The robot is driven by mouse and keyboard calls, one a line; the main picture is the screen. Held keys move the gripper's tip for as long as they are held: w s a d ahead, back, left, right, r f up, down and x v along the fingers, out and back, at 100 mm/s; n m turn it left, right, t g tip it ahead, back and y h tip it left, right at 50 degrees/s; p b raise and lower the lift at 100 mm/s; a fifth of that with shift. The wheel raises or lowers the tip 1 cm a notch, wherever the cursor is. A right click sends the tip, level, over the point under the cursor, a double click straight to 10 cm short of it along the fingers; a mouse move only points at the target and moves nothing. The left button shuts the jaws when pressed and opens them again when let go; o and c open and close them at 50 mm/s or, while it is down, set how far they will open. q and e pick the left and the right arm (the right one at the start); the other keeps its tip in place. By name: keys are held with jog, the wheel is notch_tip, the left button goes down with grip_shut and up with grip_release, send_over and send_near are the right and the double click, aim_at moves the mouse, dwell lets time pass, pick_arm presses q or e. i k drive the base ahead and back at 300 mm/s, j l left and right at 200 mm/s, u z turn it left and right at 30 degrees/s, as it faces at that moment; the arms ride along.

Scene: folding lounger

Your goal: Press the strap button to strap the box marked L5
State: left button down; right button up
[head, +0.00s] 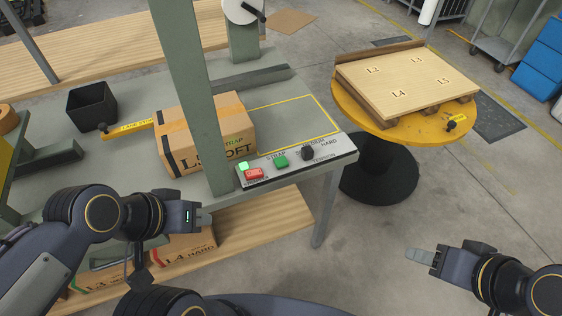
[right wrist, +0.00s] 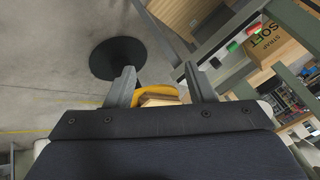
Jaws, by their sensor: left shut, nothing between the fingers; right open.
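A cardboard box (head: 233,124) stands on the strapping bench, partly behind a green post. Its print reads L, a mostly hidden character and SOFT; it also shows in the right wrist view (right wrist: 280,45). At the bench's front edge, a panel (head: 336,151) carries a green strap button (head: 281,161), a red button (head: 254,174), a lit green lamp (head: 243,166) and a black tension knob (head: 307,153). The knob's setting is too small to tell. My left gripper (head: 207,217) is shut and empty, left of and below the panel. My right gripper (head: 420,256) is open and empty over the floor, far right of the panel.
The green post (head: 195,90) rises between my left arm and the box. A yellow round stand (head: 365,122) holds a wooden board marked L2 to L5 (head: 405,80). Boxes marked L3 and L4 HARD (head: 186,251) sit on the lower shelf. A black bin (head: 92,106) stands left.

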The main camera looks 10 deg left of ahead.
aim_at(281, 163)
jog(key=i+l, duration=0.6)
jog(key=u, duration=1.65)
